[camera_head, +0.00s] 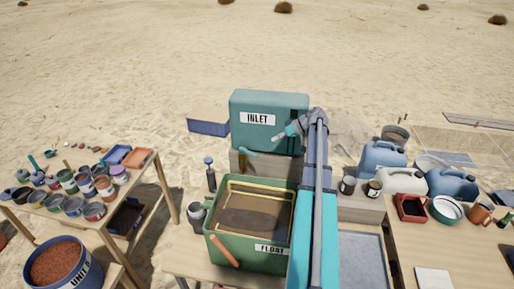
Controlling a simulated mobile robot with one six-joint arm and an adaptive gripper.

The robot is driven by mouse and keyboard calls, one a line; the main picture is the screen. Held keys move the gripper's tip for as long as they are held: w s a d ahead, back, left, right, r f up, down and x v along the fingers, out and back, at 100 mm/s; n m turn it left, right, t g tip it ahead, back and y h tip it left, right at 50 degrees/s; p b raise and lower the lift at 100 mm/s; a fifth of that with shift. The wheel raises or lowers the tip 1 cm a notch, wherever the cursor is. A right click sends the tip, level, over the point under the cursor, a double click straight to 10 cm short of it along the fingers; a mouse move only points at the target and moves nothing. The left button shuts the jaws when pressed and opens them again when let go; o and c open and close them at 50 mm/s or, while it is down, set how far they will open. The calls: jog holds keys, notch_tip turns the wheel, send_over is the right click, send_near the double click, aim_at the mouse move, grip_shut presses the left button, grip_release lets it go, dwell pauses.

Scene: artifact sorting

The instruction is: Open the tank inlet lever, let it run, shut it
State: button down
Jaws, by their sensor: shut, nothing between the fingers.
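A teal tank labelled INLET (250,101) stands on a grey block behind the work table. A short green spout (248,153) sticks out low on its front. A dark upright strip (293,108) shows at the tank's right front; I cannot tell whether it is the lever, and no lever is clearly visible. My gripper (277,138) is shut and empty, in front of the tank's lower right front, pointing left. I cannot tell whether it touches the tank. Below the spout stands a green tub labelled FLOAT (232,258) holding brownish contents, with an orange handle (223,250) at its front left.
A table of paint pots (94,211) stands at left, with a bucket of red-brown material (55,265) in front. Blue jugs (380,160), a cream jug (402,180) and mugs crowd the right side. A blue crate (208,127) lies behind left. My arm covers the tub's right side.

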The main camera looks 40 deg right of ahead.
jog(key=shift+f, duration=0.1)
jog(key=b, duration=0.5)
send_near(249, 153)
jog(key=d+x, duration=0.1)
jog(key=x, duration=0.3)
jog(key=shift+b+x, duration=0.45)
jog(key=shift+x, duration=0.85)
jog(key=shift+s+d, duration=0.1)
